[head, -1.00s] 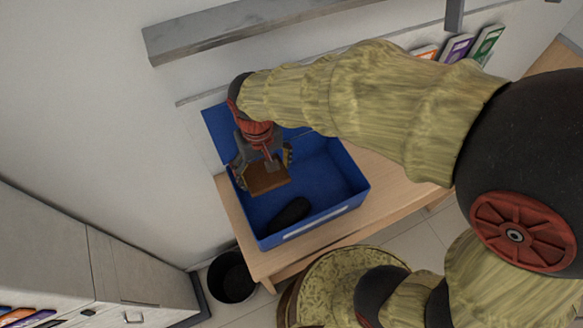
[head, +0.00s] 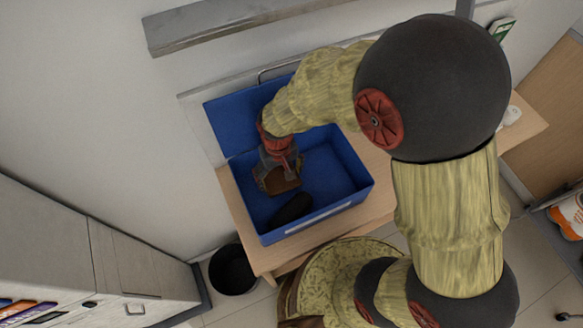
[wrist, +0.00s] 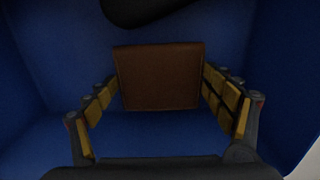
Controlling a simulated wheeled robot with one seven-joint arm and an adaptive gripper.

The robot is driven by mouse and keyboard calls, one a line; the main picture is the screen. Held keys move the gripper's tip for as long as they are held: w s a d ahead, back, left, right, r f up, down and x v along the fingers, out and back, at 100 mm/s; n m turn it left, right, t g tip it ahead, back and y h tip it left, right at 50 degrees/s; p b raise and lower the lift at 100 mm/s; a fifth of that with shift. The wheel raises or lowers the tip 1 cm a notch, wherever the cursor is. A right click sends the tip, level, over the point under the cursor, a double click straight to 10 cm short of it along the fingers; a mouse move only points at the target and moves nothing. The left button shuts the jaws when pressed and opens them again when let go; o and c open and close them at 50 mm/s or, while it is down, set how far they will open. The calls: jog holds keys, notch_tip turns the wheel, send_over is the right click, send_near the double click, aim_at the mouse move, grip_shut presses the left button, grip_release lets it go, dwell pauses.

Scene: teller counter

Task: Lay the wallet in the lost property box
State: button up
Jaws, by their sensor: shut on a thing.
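The brown wallet (head: 281,181) is between the fingers of my gripper (head: 277,178), which is shut on it. In the wrist view the wallet (wrist: 160,76) fills the gap between the finger pads of my gripper (wrist: 158,95). The blue lost property box (head: 349,176) stands open on a wooden table, its lid tilted back. My gripper and the wallet are inside the box's opening, over its left part. The box's blue floor (wrist: 160,128) shows around the wallet. I cannot tell whether the wallet touches the floor.
A dark oblong object (head: 290,209) lies in the box near its front wall. It also shows at the top of the wrist view (wrist: 150,8). A black bin (head: 232,270) stands on the floor at the table's left. The right part of the box is bare.

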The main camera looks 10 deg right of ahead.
jog(key=shift+w+d, duration=0.5)
jog(key=shift+d, duration=0.15)
jog(key=shift+w+d+f, duration=0.25)
jog(key=shift+w+d, duration=0.1)
jog(key=shift+d, duration=0.25)
jog(key=shift+w+d+f, duration=0.25)
jog(key=shift+w+d, duration=0.05)
jog(key=shift+d, duration=0.3)
jog(key=shift+a+f, duration=0.1)
jog(key=shift+f, duration=0.2)
jog(key=o, duration=1)
jog(key=shift+o, duration=0.7)
jog(key=shift+r, duration=0.1)
